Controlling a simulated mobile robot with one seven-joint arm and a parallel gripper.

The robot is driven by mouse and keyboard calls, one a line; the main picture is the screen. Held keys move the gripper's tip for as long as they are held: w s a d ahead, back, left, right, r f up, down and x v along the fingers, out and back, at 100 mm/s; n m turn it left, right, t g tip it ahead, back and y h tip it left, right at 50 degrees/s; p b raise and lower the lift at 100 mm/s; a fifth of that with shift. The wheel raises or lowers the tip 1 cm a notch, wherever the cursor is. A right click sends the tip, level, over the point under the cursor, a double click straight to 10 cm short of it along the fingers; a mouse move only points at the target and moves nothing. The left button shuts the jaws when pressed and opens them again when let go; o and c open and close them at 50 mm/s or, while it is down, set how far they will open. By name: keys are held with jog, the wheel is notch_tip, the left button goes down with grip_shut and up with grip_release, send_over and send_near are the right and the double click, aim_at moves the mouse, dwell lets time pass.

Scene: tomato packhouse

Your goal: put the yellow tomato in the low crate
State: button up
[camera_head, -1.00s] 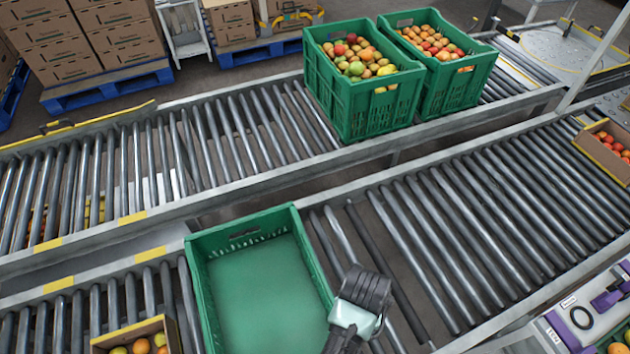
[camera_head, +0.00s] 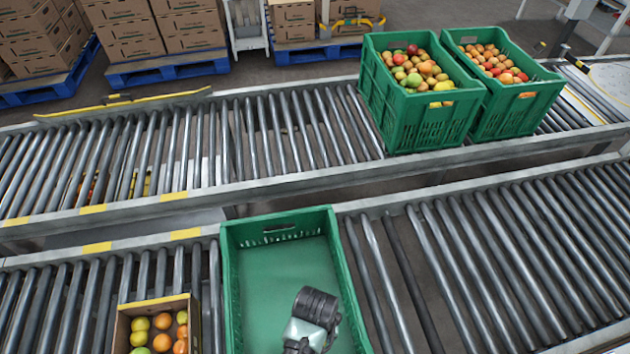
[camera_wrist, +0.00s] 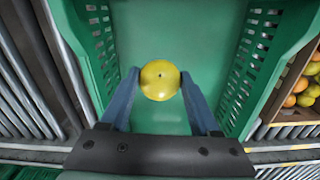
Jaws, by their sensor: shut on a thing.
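The yellow tomato (camera_wrist: 160,81) is between the fingertips of my gripper (camera_wrist: 159,88) in the wrist view, and the jaws are shut on it. Beneath it is the green floor of the low crate (camera_wrist: 180,25), whose slotted walls show on both sides. How high the tomato is above the floor is hard to tell. In the head view the low crate (camera_head: 229,290) stands on the near roller conveyor, with bare floor showing. My arm's end is over its right part there; the fingers and the tomato are hidden.
A carton of mixed tomatoes (camera_head: 124,325) stands close left of the low crate. Two full, taller green crates (camera_head: 425,128) (camera_head: 512,112) stand on the far conveyor. Bare rollers (camera_head: 480,260) lie to the right. Stacked boxes on blue pallets (camera_head: 168,68) are behind.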

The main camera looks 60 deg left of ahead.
notch_tip(320, 180, down, 13)
jog(key=b, duration=0.8)
jog(key=shift+f, duration=0.15)
jog(key=shift+f+b, duration=0.55)
jog(key=shift+f, duration=0.05)
dwell(0.5)
jog(key=o, duration=1)
jog(key=shift+c, duration=0.4)
jog(key=shift+c, duration=1.3)
notch_tip(320, 180, up, 7)
jog(key=p, duration=0.7)
